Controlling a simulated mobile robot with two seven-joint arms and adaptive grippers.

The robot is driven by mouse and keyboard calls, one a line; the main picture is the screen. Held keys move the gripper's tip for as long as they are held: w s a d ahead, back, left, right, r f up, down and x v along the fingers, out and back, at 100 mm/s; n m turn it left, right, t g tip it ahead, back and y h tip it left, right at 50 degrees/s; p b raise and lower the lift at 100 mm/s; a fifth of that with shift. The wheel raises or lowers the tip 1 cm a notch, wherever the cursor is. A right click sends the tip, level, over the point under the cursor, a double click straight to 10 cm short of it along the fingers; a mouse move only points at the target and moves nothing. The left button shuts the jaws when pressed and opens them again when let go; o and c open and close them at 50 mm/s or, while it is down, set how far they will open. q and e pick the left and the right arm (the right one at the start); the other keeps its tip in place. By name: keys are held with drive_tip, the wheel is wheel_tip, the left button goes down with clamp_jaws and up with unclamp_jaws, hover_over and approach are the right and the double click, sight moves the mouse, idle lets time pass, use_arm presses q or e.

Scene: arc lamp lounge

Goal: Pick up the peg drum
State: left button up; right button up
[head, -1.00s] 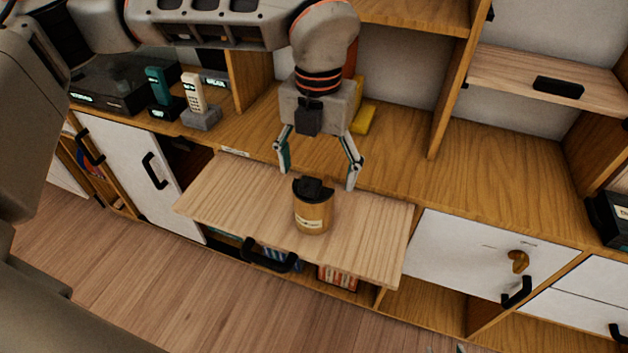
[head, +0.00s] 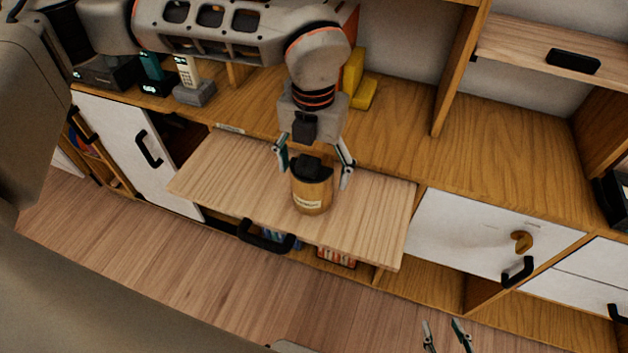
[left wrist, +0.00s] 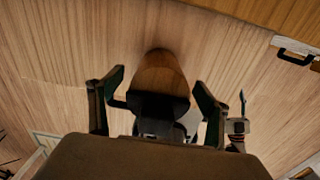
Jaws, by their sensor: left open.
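The peg drum (head: 312,196) is a tan cylinder with a black top and a pale label. It stands upright on a pull-out wooden board (head: 221,178). My left gripper (head: 316,172) comes down from above with its fingers open on either side of the drum's upper part; I cannot tell whether they touch it. In the left wrist view the drum (left wrist: 160,76) shows between the two open fingers (left wrist: 158,98). My right gripper (head: 441,324) shows only its fingertips at the bottom edge of the head view, apart and empty, well away from the drum.
A cordless phone (head: 188,78) and a yellow object (head: 360,82) stand on the cabinet top behind the board. A white drawer front with a wooden knob (head: 521,242) is at right. The board is otherwise clear.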

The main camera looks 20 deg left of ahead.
use_arm(q)
drive_tip(key=shift+r, duration=0.1)
drive_tip(key=c, duration=1.6)
